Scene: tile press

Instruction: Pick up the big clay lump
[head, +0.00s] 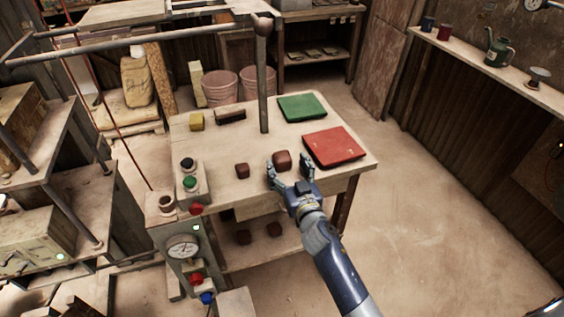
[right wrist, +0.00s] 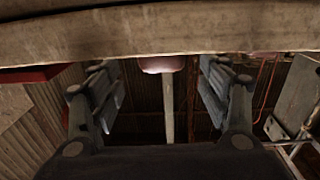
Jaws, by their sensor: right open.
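The big clay lump (head: 282,160), reddish brown and rounded, sits on the worktable (head: 225,140) near its front edge. My right gripper (head: 289,171) is open and empty, its fingers spread on either side of the lump's near side. In the right wrist view the table edge runs across the top of the picture. The lump (right wrist: 162,64) shows there between the two open fingers (right wrist: 165,92), apart from them. A smaller clay lump (head: 241,170) lies to the left on the table. My left gripper is out of view.
A red board (head: 333,147) lies right of the lump, with a green one (head: 302,108) behind it. An upright post (head: 263,85) stands behind the lump. Buttons and a gauge (head: 182,248) are at the left front. More lumps (head: 274,230) lie on the lower shelf.

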